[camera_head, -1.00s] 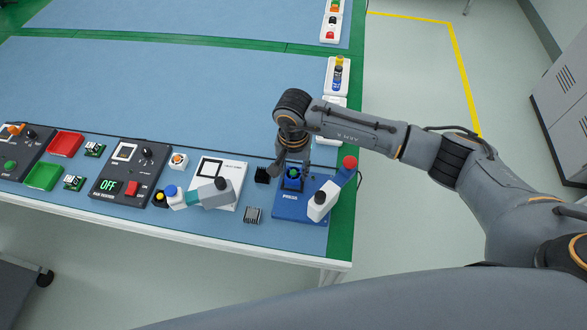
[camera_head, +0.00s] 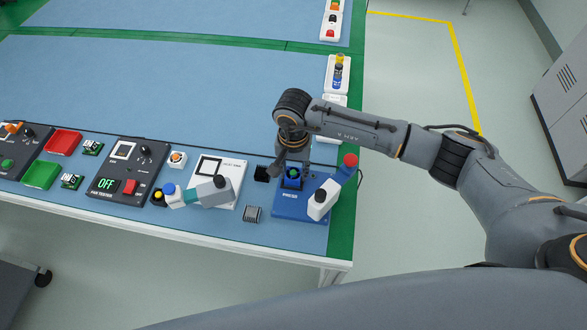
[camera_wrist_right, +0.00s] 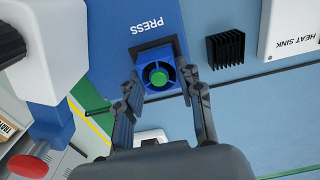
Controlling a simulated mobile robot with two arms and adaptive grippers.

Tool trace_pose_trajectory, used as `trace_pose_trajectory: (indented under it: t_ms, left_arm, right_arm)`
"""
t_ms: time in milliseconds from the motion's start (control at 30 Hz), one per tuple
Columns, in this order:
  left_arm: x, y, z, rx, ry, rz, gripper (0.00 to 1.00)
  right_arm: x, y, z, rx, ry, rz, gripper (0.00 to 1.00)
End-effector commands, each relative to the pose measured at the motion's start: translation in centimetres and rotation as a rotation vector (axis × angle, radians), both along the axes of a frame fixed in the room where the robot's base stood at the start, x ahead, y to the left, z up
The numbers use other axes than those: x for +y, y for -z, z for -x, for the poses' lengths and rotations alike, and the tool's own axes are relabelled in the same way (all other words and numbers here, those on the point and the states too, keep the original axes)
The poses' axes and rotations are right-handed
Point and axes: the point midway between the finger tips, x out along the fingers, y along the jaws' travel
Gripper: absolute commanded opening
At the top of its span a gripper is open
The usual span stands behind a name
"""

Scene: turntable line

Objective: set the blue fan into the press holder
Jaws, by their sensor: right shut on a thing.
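The blue fan (camera_wrist_right: 146,55) has a green round centre. It also shows small under my gripper in the head view (camera_head: 292,182). My right gripper (camera_wrist_right: 160,79) is shut on the fan, with a finger on either side. The fan is at the press holder (camera_wrist_right: 178,42), a dark square on the blue press (camera_head: 288,211). The holder's dark edge shows beside the fan, but the fan covers most of it. I cannot tell whether the fan is fully seated or slightly above. My left gripper is not in view.
The press's white lever arm with a red knob (camera_head: 350,160) stands close to the right of my gripper. A black finned heat sink (camera_wrist_right: 226,48) and a white heat sink station (camera_head: 232,194) lie beside the press.

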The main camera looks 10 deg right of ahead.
Motion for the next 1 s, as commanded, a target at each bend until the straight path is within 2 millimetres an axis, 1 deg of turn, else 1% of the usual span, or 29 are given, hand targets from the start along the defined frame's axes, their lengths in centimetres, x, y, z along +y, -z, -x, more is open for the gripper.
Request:
trace_pose_trajectory:
  t_ms: [300, 600, 633, 733, 767, 1000]
  left_arm:
    - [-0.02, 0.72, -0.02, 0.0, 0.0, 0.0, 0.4]
    - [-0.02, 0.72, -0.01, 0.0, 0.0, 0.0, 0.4]
    - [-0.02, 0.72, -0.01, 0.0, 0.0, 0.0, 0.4]
    - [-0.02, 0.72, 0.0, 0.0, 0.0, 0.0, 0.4]
    - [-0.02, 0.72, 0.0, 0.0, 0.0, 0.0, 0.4]
    - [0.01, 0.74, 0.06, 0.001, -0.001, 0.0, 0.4]
  right_arm:
    - [0.0, 0.56, -0.03, 0.0, 0.0, -0.001, 0.08]
    - [0.0, 0.54, -0.02, 0.0, 0.0, -0.001, 0.08]
    - [0.0, 0.54, -0.02, 0.0, 0.0, -0.001, 0.41]
    - [-0.01, 0.55, -0.02, 0.0, 0.0, -0.001, 0.61]
    - [-0.01, 0.55, -0.02, 0.0, 0.0, 0.0, 0.63]
    - [-0.01, 0.56, -0.02, 0.0, 0.0, 0.0, 0.63]
